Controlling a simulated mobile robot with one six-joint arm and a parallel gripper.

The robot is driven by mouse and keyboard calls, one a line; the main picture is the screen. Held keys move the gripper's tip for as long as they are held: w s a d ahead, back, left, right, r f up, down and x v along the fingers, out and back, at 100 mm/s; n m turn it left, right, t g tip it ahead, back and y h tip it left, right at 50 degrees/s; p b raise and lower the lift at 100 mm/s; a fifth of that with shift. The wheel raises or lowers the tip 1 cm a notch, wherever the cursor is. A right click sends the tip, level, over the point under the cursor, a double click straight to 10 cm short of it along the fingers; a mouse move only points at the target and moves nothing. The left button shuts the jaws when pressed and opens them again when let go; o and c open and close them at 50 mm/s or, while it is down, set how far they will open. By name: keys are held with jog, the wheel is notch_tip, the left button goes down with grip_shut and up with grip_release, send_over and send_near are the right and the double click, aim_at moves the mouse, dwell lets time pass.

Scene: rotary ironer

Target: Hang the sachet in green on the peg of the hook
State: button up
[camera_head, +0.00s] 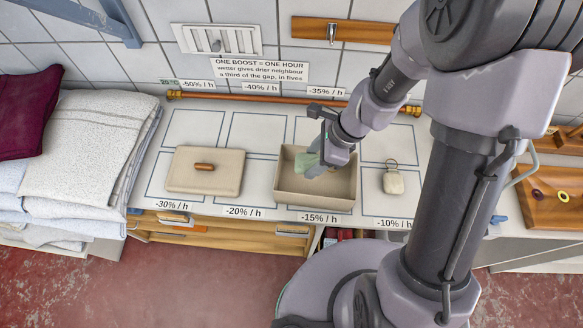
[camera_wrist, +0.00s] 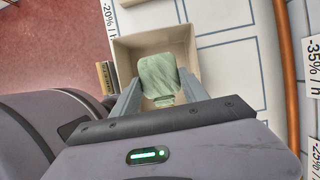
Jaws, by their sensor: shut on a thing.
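The green sachet (camera_head: 304,164) is pale green and sits in or just above the open beige box (camera_head: 318,198); its exact height is unclear. In the wrist view the sachet (camera_wrist: 157,76) lies between my two fingers, with the box wall (camera_wrist: 128,62) around it. My gripper (camera_head: 319,165) is shut on the sachet and points down into the box, partly covering it in the head view. A metal hook (camera_head: 332,33) is fixed to a wooden board (camera_head: 299,29) on the tiled wall; its peg is too small to make out clearly.
A lidded beige box (camera_head: 205,178) stands left of the open box, and a cream sachet with a ring (camera_head: 393,180) lies to its right. A copper pipe (camera_head: 245,96) runs along the back. Folded linen (camera_head: 85,145) is stacked at the left.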

aim_at(306, 183)
jog(key=shift+s+d+r, duration=0.1)
jog(key=shift+s+d, duration=0.05)
jog(key=shift+s, duration=0.25)
notch_tip(306, 183, down, 10)
jog(key=b, duration=0.5)
jog(key=shift+w+r, duration=0.1)
jog(key=shift+r, duration=0.05)
jog(key=o, duration=0.9)
jog(key=shift+f+b, duration=0.25)
jog(key=shift+b, duration=0.05)
jog(key=o, duration=0.4)
jog(key=shift+r, duration=0.1)
